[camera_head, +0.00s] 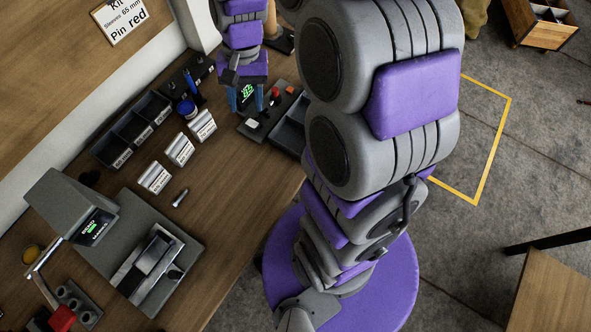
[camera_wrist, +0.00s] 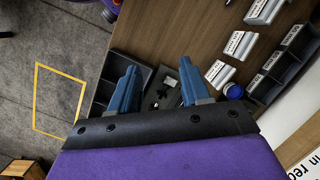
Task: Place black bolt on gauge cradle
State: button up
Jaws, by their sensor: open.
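My gripper (camera_head: 247,100) is open, its two blue fingers pointing down over the dark tray on the bench. In the wrist view, the fingers (camera_wrist: 159,72) are apart, with small dark pieces (camera_wrist: 157,98) in the tray between them. One may be the black bolt, but I cannot tell for sure. The gauge (camera_head: 90,220), a grey unit with a green-lit display, stands at the lower left of the head view. A metal block with a dark slot (camera_head: 148,262), probably the gauge cradle, sits on its grey base plate; I see no bolt in it.
The dark tray (camera_head: 291,136) has an empty compartment beside the small parts. Black bins (camera_head: 133,127), white label blocks (camera_head: 180,150), a blue-topped pot (camera_head: 187,108) and a silver pin (camera_head: 180,197) are on the bench. A red-handled fixture (camera_head: 62,318) is at the lower left.

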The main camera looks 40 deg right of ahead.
jog(key=s+a+r+n+h, duration=0.1)
jog(key=s+n, duration=0.2)
jog(key=s, duration=0.8)
jog(key=s+a+r+n+h, duration=0.1)
jog(key=s+n, duration=0.2)
jog(key=s, duration=0.8)
jog(key=shift+r, duration=0.4)
